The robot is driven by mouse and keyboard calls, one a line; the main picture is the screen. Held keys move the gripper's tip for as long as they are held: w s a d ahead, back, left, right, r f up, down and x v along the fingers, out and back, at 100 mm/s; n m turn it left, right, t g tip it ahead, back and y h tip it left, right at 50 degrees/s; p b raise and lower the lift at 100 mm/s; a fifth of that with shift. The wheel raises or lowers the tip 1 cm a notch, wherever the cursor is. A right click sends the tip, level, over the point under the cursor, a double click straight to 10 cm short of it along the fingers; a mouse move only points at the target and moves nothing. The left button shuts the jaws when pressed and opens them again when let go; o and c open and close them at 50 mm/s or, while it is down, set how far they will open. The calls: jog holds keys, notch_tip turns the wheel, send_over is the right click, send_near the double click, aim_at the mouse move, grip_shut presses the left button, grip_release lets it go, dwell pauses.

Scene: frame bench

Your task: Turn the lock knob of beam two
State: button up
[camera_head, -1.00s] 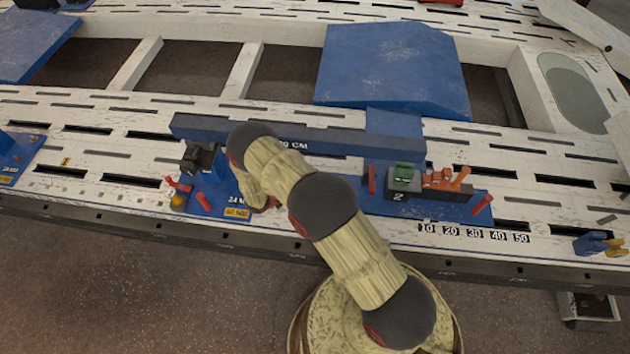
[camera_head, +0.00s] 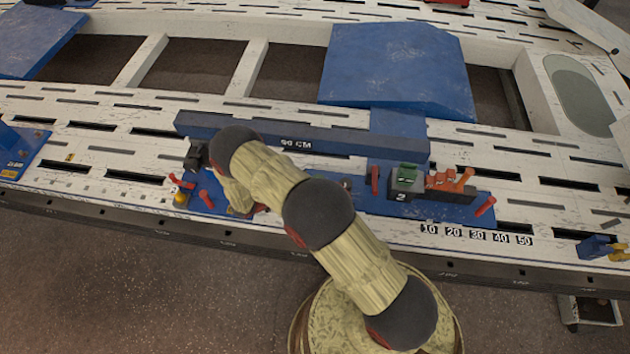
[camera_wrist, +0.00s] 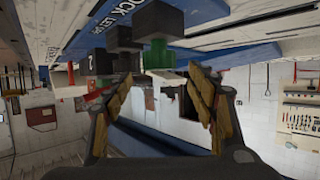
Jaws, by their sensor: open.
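In the head view, the block marked 2 (camera_head: 402,189) is dark, with a green part (camera_head: 408,171) on top and orange-red parts (camera_head: 450,181) beside it. It stands on a blue plate (camera_head: 440,210) at the bench's near edge. In the wrist view, my gripper (camera_wrist: 158,105) is open and empty, its two tan fingers apart. A green part (camera_wrist: 157,54) under a dark piece shows beyond the fingers, apart from them. A block marked 2 (camera_wrist: 92,64) shows to its left. My fingertips are hidden behind my arm in the head view. I cannot tell which part is the lock knob.
A long blue beam (camera_head: 350,140) marked 90 CM lies behind the plate. Red pegs (camera_head: 485,206) and a yellow knob (camera_head: 181,198) stand near the front edge.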

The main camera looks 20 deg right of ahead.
jog(key=v, duration=0.5)
jog(key=shift+s+a+r, duration=0.1)
jog(key=shift+a+r, duration=0.05)
jog(key=shift+a, duration=0.2)
jog(key=shift+a, duration=0.1)
